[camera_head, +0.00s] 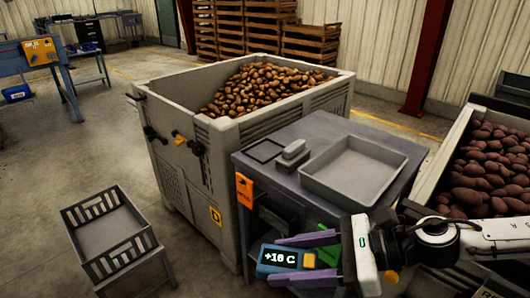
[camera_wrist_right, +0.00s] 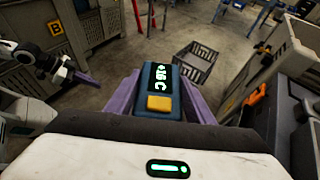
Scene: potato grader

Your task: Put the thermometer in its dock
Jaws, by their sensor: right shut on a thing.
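The thermometer (camera_head: 287,259) is a blue handheld block with a black display reading about +10 C and a yellow button. My right gripper (camera_head: 305,255) is shut on it, with a purple finger on each side, in front of the grey cabinet. The thermometer also shows in the right wrist view (camera_wrist_right: 160,90) between the fingers. An orange holder (camera_head: 245,190) hangs at the cabinet's front left corner, and a small grey block (camera_head: 291,153) sits on its top. I cannot tell which is the dock. My left gripper (camera_wrist_right: 78,74) shows small in the wrist view; its opening is unclear.
The cabinet top carries a shallow grey tray (camera_head: 314,185). A large bin (camera_head: 180,161) of potatoes stands behind, and another potato bin (camera_head: 436,163) is at the right. A slatted crate (camera_head: 146,240) on a stand is at the left. Open floor lies further left.

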